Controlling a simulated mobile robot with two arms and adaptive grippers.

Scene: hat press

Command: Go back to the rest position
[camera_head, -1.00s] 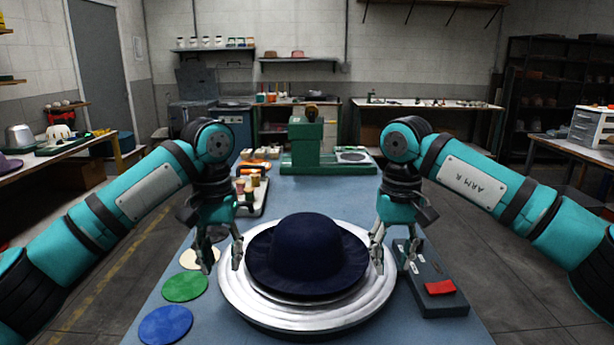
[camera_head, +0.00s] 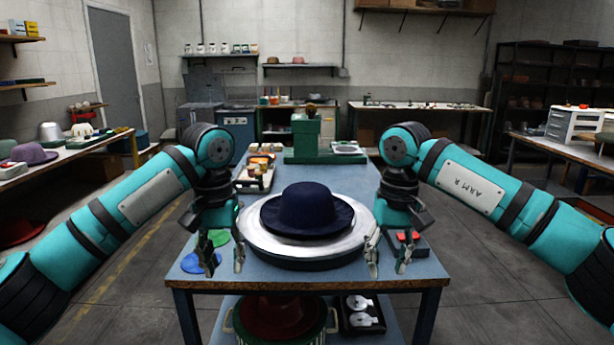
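My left gripper (camera_head: 223,256) hangs fingers down at the left of the round silver plate (camera_head: 257,245). Its fingers are apart and nothing is between them. My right gripper (camera_head: 388,257) hangs in the same way at the plate's right, also with fingers apart and empty. A dark blue brimmed hat (camera_head: 308,208) sits upright on the plate, clear of both grippers. The plate stands on the blue-topped table (camera_head: 330,184). The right gripper partly covers a control box with red buttons (camera_head: 409,239).
Green and blue discs (camera_head: 199,262) lie behind the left gripper. A green press (camera_head: 306,138) stands at the table's far end. A lower shelf holds a red hat (camera_head: 284,318) and metal parts (camera_head: 362,312). Side benches stand left and right, with open floor between them and the table.

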